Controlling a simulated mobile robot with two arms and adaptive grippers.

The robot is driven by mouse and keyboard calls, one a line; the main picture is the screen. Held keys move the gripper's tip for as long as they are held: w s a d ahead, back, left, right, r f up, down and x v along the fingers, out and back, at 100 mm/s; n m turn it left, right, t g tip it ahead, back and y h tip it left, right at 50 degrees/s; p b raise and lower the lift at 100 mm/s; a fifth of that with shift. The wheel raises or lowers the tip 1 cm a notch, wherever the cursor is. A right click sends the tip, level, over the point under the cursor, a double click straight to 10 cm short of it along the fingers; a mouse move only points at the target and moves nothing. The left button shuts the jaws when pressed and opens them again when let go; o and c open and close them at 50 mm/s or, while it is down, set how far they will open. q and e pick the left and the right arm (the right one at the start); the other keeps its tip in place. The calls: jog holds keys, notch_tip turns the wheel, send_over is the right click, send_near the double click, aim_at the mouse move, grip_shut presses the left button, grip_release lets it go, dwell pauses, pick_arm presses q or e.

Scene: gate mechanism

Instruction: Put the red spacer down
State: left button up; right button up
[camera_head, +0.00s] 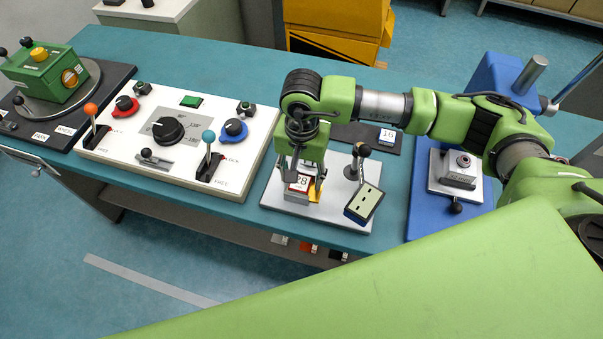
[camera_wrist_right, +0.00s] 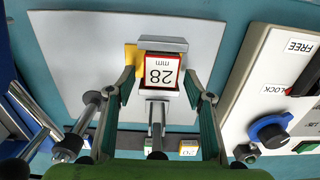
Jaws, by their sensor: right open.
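The red spacer (camera_head: 299,183) is a small block with a white, red-edged face marked 28; in the right wrist view (camera_wrist_right: 160,72) that face reads 28 mm. It sits in a grey clamp-like fixture on a light grey plate (camera_head: 335,212), beside a yellow part (camera_wrist_right: 130,60). My right gripper (camera_head: 305,175) points down over it. In the wrist view its two fingers (camera_wrist_right: 160,88) stand apart on either side of the spacer, with visible gaps. What lies under the spacer is hidden. My left gripper is not in view.
A lever with a black ball (camera_head: 358,160) and a small display box (camera_head: 364,203) stand on the plate's right. A white control panel (camera_head: 215,125) is to the left, a blue-based fixture (camera_head: 450,210) to the right. A dark mat holds a block marked 16 (camera_head: 387,135) behind.

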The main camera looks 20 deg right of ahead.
aim_at(302, 179)
notch_tip(302, 179, up, 12)
jog(key=b, duration=0.2)
jog(key=shift+b, duration=0.35)
